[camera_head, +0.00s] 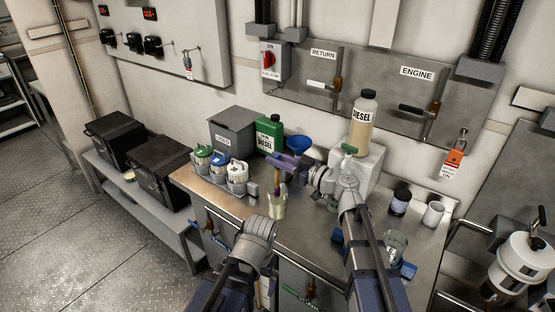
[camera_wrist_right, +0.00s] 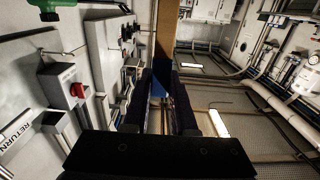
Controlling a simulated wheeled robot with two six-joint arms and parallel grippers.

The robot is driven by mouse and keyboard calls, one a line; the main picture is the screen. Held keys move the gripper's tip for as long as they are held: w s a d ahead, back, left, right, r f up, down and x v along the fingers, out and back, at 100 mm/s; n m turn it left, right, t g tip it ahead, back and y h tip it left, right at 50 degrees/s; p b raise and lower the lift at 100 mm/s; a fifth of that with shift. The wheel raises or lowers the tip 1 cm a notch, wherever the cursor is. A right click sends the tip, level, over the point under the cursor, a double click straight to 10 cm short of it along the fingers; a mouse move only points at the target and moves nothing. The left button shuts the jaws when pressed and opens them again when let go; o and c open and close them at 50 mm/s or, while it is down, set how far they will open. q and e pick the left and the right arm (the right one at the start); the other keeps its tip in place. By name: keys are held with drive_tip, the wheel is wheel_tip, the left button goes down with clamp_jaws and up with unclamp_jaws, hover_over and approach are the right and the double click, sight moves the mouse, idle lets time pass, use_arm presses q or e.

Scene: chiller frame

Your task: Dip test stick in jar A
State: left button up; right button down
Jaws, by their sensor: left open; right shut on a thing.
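My right gripper (camera_head: 284,168) is shut on a thin test stick (camera_head: 281,181), which hangs down roughly upright. In the right wrist view the dark fingers (camera_wrist_right: 168,110) close around a narrow piece with a blue part (camera_wrist_right: 158,85). Below the stick stands an open clear jar (camera_head: 278,208) with pale yellowish contents. The stick's lower end overlaps the jar's mouth; I cannot tell how deep it is. No letter is readable on the jar. My left gripper (camera_head: 262,238) is low in front of the bench, open, its fingers hardly visible.
A rack at left holds jars with green (camera_head: 202,151), blue (camera_head: 220,158) and white (camera_head: 238,168) lids. A diesel bottle (camera_head: 363,120) and a glass jar (camera_head: 396,244) are at right.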

drive_tip(key=shift+r+p, duration=2.9)
drive_tip(key=shift+r, duration=0.3)
